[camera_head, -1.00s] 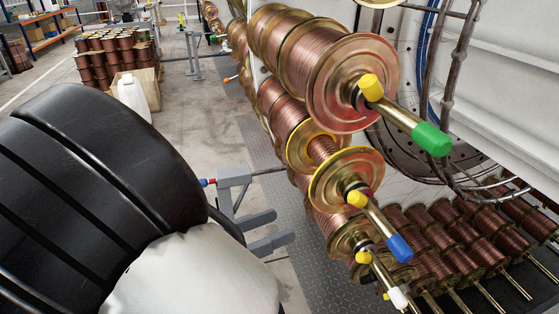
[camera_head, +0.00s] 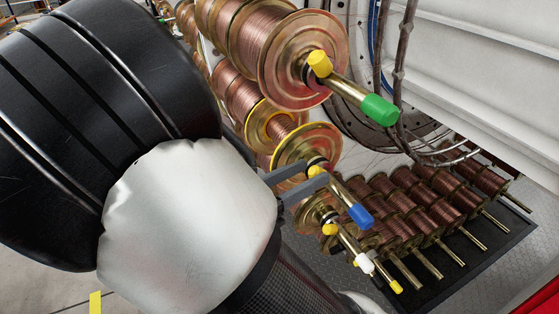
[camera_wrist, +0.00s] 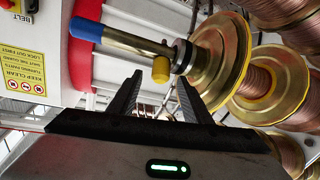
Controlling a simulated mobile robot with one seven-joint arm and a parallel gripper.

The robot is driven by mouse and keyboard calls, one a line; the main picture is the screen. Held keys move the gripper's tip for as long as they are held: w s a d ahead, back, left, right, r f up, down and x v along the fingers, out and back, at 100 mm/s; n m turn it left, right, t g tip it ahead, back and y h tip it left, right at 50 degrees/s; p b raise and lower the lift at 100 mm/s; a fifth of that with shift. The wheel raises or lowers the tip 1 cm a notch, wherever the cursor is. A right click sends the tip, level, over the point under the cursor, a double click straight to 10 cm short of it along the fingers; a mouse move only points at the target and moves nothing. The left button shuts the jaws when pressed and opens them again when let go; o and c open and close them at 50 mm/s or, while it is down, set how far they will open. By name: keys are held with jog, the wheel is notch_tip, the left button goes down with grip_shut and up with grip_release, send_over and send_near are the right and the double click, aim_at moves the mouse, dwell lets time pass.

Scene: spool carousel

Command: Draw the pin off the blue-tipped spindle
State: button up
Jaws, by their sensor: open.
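The blue-tipped spindle (camera_head: 361,214) sticks out of a copper spool, its blue cap toward the lower right. Its yellow pin (camera_head: 315,172) sits across the shaft near the spool flange. In the wrist view the spindle (camera_wrist: 125,40) runs from upper left to the spool, and the yellow pin (camera_wrist: 161,70) hangs from it. My gripper (camera_head: 317,174) is open, its grey fingers pointing at the pin. In the wrist view my gripper (camera_wrist: 159,80) has its fingertips on either side of the pin, with gaps visible; I cannot tell how deep the pin lies between them.
A green-tipped spindle (camera_head: 378,108) with its own yellow pin stands above. A white-tipped spindle (camera_head: 364,262) lies just below. Several spools lie on a dark rack (camera_head: 470,270) at lower right. The spool flange (camera_wrist: 222,62) is close to my right finger in the wrist view.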

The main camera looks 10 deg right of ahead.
jog(key=shift+w+d, duration=0.15)
jog(key=shift+d, duration=0.2)
jog(key=shift+c, duration=0.6)
grip_shut()
jog(key=s+a+r+y+p, duration=0.1)
jog(key=a+r+p, duration=0.3)
jog(key=r+p, duration=0.1)
jog(key=shift+s+a+r+g, duration=0.25)
jog(key=shift+a+r+g, duration=0.15)
jog(key=shift+r, duration=0.15)
jog(key=w+a+f+b+v, duration=0.1)
jog(key=v, duration=1)
jog(key=shift+a+f, duration=0.15)
jog(key=shift+a, duration=0.15)
jog(key=shift+w, duration=0.15)
